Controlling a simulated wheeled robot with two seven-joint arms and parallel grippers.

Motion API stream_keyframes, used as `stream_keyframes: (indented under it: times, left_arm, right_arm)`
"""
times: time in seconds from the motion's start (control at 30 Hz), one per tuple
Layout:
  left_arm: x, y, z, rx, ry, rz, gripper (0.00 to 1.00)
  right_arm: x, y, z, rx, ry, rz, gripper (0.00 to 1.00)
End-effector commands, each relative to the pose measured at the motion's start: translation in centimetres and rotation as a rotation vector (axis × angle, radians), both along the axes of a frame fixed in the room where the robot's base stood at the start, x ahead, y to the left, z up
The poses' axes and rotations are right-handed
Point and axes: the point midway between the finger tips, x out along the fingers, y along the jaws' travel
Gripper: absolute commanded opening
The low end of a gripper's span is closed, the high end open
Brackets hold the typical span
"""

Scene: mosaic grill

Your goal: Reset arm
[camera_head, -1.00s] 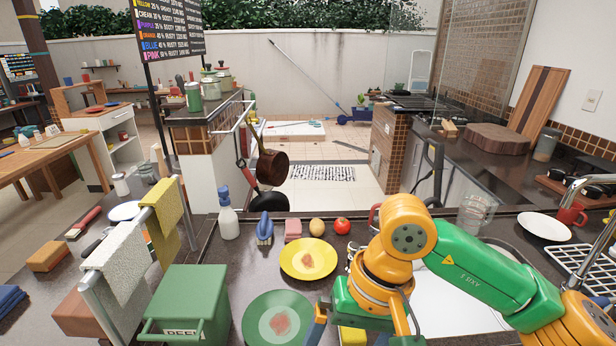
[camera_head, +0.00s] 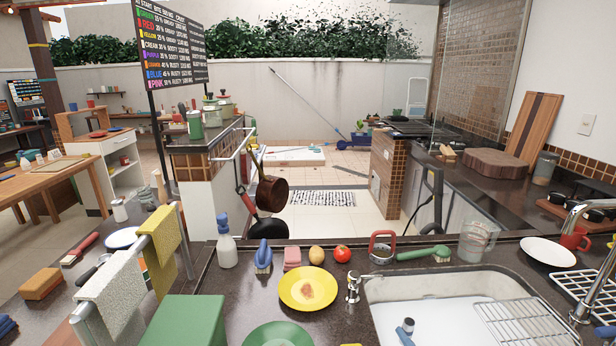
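Neither of my arms nor grippers shows in the head view.
A green bin (camera_head: 185,322), towel rail with yellow towel (camera_head: 160,245), spray bottle (camera_head: 226,246), blue brush (camera_head: 263,258), tomato (camera_head: 342,254), green brush (camera_head: 424,254), measuring jug (camera_head: 475,243), faucet (camera_head: 590,265) and wire rack (camera_head: 520,322) surround the work area.

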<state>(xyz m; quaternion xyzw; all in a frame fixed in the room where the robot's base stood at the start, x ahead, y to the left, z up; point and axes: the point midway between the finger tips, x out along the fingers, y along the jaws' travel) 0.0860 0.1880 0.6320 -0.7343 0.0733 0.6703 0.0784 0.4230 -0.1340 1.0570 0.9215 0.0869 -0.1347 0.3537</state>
Motion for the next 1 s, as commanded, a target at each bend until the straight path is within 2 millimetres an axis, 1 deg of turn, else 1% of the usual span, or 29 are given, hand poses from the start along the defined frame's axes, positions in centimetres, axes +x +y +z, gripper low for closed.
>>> stream_keyframes:
  times: [0.03, 0.07, 0.1, 0.17, 0.2, 0.27, 0.3, 0.37, 0.4, 0.43, 0.5, 0.57, 0.6, 0.67, 0.7, 0.77, 0.8, 0.87, 0.9, 0.97, 1.0]
  left_arm:
    - [0.0, 0.0, 0.0, 0.000, 0.000, 0.000, 0.00]
    - [0.0, 0.0, 0.0, 0.000, 0.001, 0.000, 0.00]
    - [0.0, 0.0, 0.0, 0.000, 0.001, 0.000, 0.00]
    - [0.0, 0.0, 0.0, 0.000, 0.001, 0.000, 0.00]
    - [0.0, 0.0, 0.0, 0.000, 0.001, 0.000, 0.00]
    - [0.0, 0.0, 0.0, 0.000, 0.001, 0.000, 0.00]
    - [0.0, 0.0, 0.0, 0.000, 0.001, 0.000, 0.00]
    - [0.0, 0.0, 0.0, 0.000, 0.001, 0.000, 0.00]
    - [0.0, 0.0, 0.0, 0.000, 0.001, 0.000, 0.00]
    - [0.0, 0.0, 0.0, 0.000, 0.001, 0.000, 0.00]
    - [0.0, 0.0, -1.4, 0.000, 0.000, 0.000, 0.00]
    - [0.0, 0.0, -2.0, 0.000, 0.000, 0.000, 0.00]
    - [0.0, 0.0, -2.5, 0.000, 0.000, 0.000, 0.00]
    - [0.0, 0.0, -3.2, 0.000, 0.000, 0.000, 0.00]
    - [0.0, 0.0, -3.7, 0.000, 0.000, 0.000, 0.00]
    - [0.0, 0.0, -4.5, 0.000, 0.000, 0.000, 0.00]
    - [0.0, 0.0, -5.2, 0.001, 0.000, 0.000, 0.00]
    - [0.0, 0.0, -6.2, 0.001, 0.000, 0.000, 0.00]
    - [0.0, 0.0, -7.0, 0.001, 0.000, 0.000, 0.00]
    - [0.0, 0.1, -8.1, 0.001, 0.000, 0.000, 0.00]
    - [0.0, 0.1, -8.8, 0.001, 0.000, 0.000, 0.00]
  right_arm:
    - [-1.9, -0.9, -3.1, 0.070, 0.139, -0.055, 0.98]
    - [-3.1, -1.3, -4.8, 0.110, 0.220, -0.088, 0.98]
    - [-4.9, -1.8, -6.8, 0.158, 0.321, -0.133, 0.98]
    - [-7.5, -2.4, -9.3, 0.219, 0.457, -0.196, 0.98]
    - [-9.3, -2.7, -10.7, 0.253, 0.541, -0.238, 0.98]
    - [-12.1, -3.0, -12.4, 0.300, 0.659, -0.299, 0.98]
    - [-13.9, -3.2, -13.4, 0.328, 0.733, -0.338, 0.98]
    - [-16.6, -3.4, -14.6, 0.361, 0.840, -0.396, 0.98]
    - [-18.5, -3.5, -15.2, 0.382, 0.908, -0.437, 0.98]
    - [-19.9, -3.5, -15.6, 0.395, 0.962, -0.467, 0.98]
    - [-19.2, -3.4, -19.7, 0.387, 0.972, -0.466, 0.98]
    - [-19.0, -3.3, -22.6, 0.382, 0.984, -0.467, 0.98]
    - [-19.0, -3.3, -24.5, 0.379, 0.992, -0.468, 0.98]
    - [-19.2, -3.3, -27.6, 0.374, 1.005, -0.468, 0.98]
    - [-19.4, -3.3, -29.8, 0.370, 1.014, -0.468, 0.98]
    - [-20.1, -3.3, -33.2, 0.363, 1.030, -0.469, 0.98]
    - [-20.7, -3.4, -35.7, 0.358, 1.042, -0.470, 0.98]
    - [-22.2, -3.5, -39.6, 0.349, 1.062, -0.472, 0.98]
    - [-23.4, -3.7, -42.3, 0.342, 1.078, -0.473, 0.98]
    - [-25.7, -4.1, -46.0, 0.331, 1.100, -0.475, 0.98]
    - [-27.3, -4.3, -48.1, 0.324, 1.113, -0.476, 0.98]
